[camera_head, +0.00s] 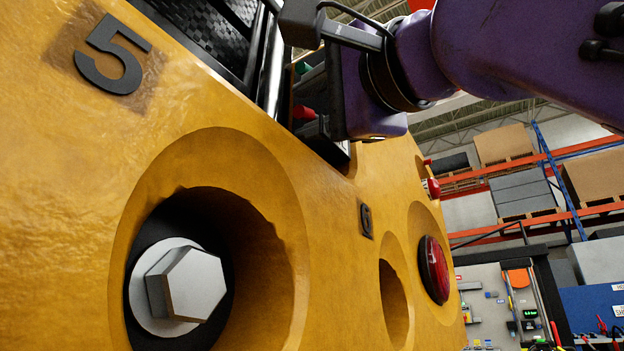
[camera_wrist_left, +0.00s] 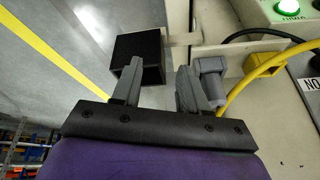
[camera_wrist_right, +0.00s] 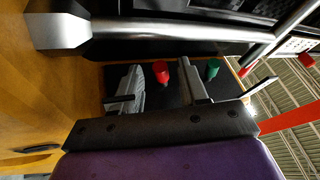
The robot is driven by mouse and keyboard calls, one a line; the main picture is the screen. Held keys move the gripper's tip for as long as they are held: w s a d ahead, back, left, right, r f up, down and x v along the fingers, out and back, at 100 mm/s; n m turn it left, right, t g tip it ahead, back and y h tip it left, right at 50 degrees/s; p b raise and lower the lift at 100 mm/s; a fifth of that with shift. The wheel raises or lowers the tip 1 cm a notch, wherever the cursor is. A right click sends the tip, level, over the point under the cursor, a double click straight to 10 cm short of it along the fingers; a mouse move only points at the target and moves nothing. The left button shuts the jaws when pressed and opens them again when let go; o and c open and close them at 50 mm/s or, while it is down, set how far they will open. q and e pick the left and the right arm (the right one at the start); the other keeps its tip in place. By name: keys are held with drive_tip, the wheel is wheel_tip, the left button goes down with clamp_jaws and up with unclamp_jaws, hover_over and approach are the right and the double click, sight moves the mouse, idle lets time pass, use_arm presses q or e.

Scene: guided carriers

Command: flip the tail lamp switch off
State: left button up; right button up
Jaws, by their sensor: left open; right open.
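My right gripper (camera_head: 322,128) is at the top edge of the yellow carrier body (camera_head: 60,200), its fingers partly hidden in the head view. The right wrist view shows it open (camera_wrist_right: 160,64) over a dark panel. A red knob (camera_wrist_right: 162,72) appears between its fingers, and a green knob (camera_wrist_right: 212,69) stands to their right. I cannot tell whether the fingers touch the red knob, or which control is the tail lamp switch. A round red lamp (camera_head: 433,269) sits in the carrier's side. My left gripper (camera_wrist_left: 158,67) is open and empty, outside the head view.
A thick grey bar (camera_wrist_right: 130,32) runs above the dark panel. A large bolt (camera_head: 186,284) sits in a recess. Shelves (camera_head: 510,190) stand behind.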

drive_tip(key=shift+s+d+f+b, duration=0.2)
drive_tip(key=shift+s+f+b, duration=0.05)
drive_tip(key=shift+s+b, duration=0.05)
drive_tip(key=b+v, duration=0.3)
drive_tip(key=v, duration=0.6)
drive_tip(key=shift+s+d+b, duration=0.2)
drive_tip(key=shift+s+b, duration=0.05)
drive_tip(key=shift+b, duration=0.15)
